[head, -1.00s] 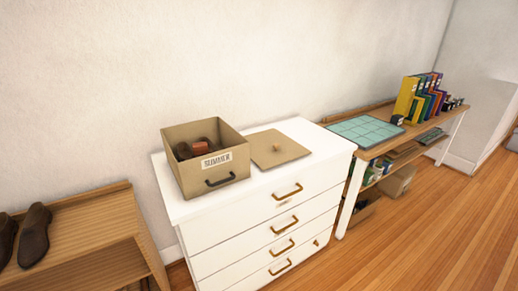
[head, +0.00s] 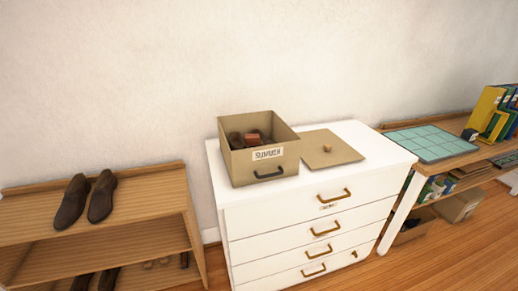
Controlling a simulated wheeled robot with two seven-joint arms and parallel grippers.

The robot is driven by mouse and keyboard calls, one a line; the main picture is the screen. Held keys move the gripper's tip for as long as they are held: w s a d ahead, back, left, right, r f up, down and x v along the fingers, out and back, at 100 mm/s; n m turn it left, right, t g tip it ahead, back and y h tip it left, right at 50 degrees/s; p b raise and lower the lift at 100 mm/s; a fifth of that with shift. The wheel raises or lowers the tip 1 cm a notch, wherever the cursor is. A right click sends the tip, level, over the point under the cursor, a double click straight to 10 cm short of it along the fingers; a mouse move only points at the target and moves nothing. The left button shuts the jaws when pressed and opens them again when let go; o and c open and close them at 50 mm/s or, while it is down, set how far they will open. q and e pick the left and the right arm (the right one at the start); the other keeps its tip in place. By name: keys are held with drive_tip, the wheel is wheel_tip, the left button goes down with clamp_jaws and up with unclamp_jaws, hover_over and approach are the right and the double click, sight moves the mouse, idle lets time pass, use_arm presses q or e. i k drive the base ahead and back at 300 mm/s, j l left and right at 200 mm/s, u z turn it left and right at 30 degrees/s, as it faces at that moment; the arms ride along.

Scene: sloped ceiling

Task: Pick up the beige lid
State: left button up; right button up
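Neither of my grippers shows in the head view.
A wooden shelf (head: 150,207) with brown shoes (head: 87,198) stands left of the dresser. A wooden desk with a teal mat (head: 431,142) and several binders (head: 497,113) stands to the right. Wooden floor (head: 441,245) is open at the lower right.

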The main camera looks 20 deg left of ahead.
sight(322, 148)
drive_tip(key=i+l+u, duration=0.15)
drive_tip(key=u, duration=0.3)
drive_tip(key=i+l+u, duration=0.25)
drive_tip(key=u, duration=0.2)
